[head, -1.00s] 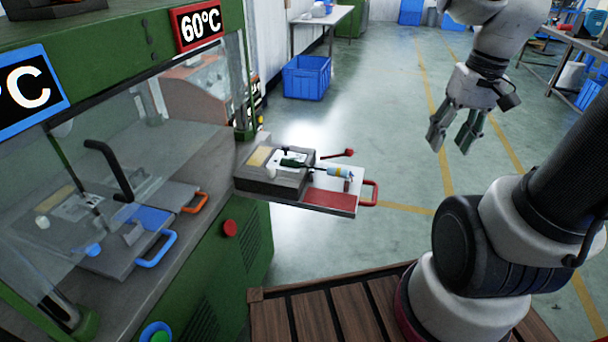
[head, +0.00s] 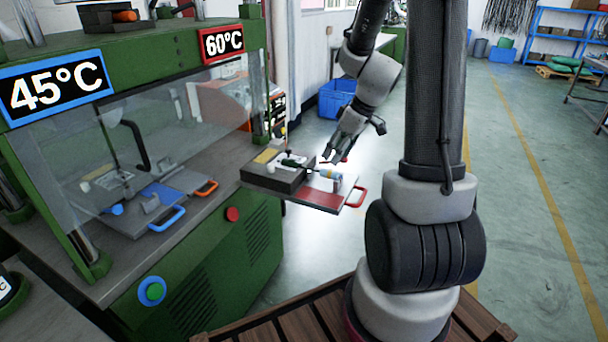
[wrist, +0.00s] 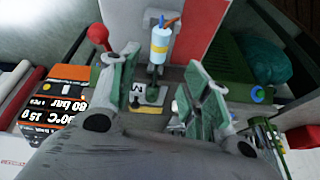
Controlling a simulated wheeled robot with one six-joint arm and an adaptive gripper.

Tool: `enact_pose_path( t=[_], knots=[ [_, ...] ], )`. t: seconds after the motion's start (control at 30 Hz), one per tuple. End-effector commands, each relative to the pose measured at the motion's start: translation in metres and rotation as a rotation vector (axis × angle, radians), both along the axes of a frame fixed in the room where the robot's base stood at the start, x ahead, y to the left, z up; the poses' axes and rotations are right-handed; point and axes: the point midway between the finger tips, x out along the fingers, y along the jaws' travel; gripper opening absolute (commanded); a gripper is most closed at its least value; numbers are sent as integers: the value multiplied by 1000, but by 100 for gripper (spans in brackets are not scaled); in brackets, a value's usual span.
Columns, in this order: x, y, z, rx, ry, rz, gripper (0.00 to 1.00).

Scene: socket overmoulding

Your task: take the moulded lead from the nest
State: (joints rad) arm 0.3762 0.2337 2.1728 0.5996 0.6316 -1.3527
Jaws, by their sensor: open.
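The moulded lead lies in the nest (head: 270,178), a dark block on the pulled-out tray. Its dark green plug end (head: 293,162) sits in the nest, and a thin dark cable leads to a pale blue and white cylinder (head: 331,176) over the tray. In the wrist view the green plug end (wrist: 153,93) and the white cylinder (wrist: 161,42) show in line, between and beyond the fingers. My gripper (head: 335,152) is open and empty above the tray, close to the lead. In the wrist view its green-padded fingers (wrist: 158,88) are apart on either side of the lead.
The tray has a red handle (head: 357,197). A red ball-ended lever (wrist: 98,33) stands beside the left finger. The green press (head: 205,275) with clear guard is on the left, with a blue-handled tray (head: 168,220) inside. A blue crate (head: 336,98) stands behind.

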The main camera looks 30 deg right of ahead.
Motion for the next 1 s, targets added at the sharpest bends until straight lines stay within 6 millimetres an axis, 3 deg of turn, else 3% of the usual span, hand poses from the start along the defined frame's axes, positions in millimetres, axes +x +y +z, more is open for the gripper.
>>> enact_pose_path(
  t=[0.27, 0.73, 1.0],
  knots=[
    [4, 0, -5, -53, -49, 135, 48],
    [20, 15, -65, -54, -47, 138, 48],
    [23, 17, -73, -55, -50, 137, 48]
  ],
)
